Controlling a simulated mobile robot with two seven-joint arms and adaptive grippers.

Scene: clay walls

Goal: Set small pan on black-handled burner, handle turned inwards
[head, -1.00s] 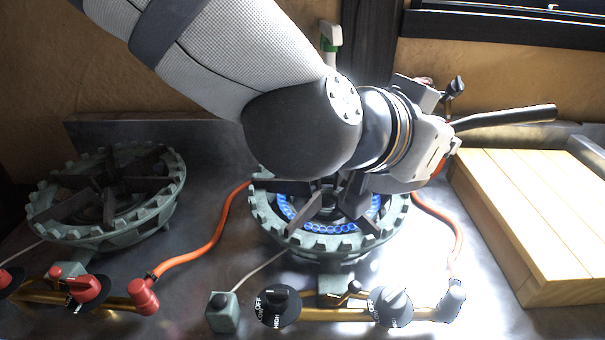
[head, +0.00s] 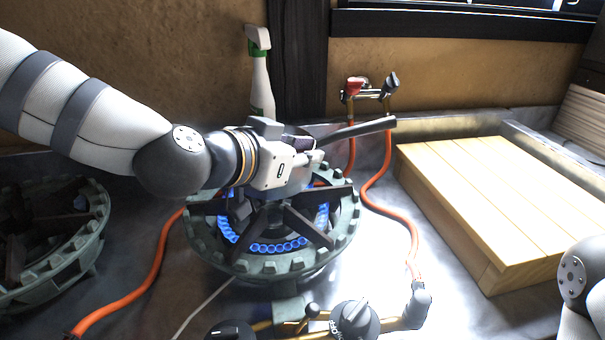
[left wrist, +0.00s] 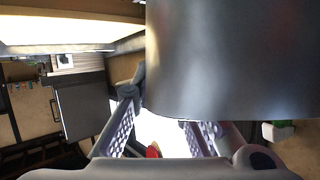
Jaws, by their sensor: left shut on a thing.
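The small pan shows in the head view only as its long black handle (head: 362,130), pointing right and slightly up. Its grey metal wall (left wrist: 235,60) fills the upper right of the left wrist view. My left gripper (head: 308,160) is shut on the pan, above the rear of the burner (head: 272,268). The gripper and arm hide the pan body in the head view; I cannot tell whether it touches the grate. This burner has a blue flame ring and black knobs (head: 354,318) in front. My right gripper is not in view.
A wooden board (head: 500,200) lies right of the burner. Another burner (head: 60,250) stands at the left edge. A spray bottle (head: 261,85) stands behind, near the wall. Orange hoses (head: 388,165) run beside the burner. Part of my right arm shows at the lower right.

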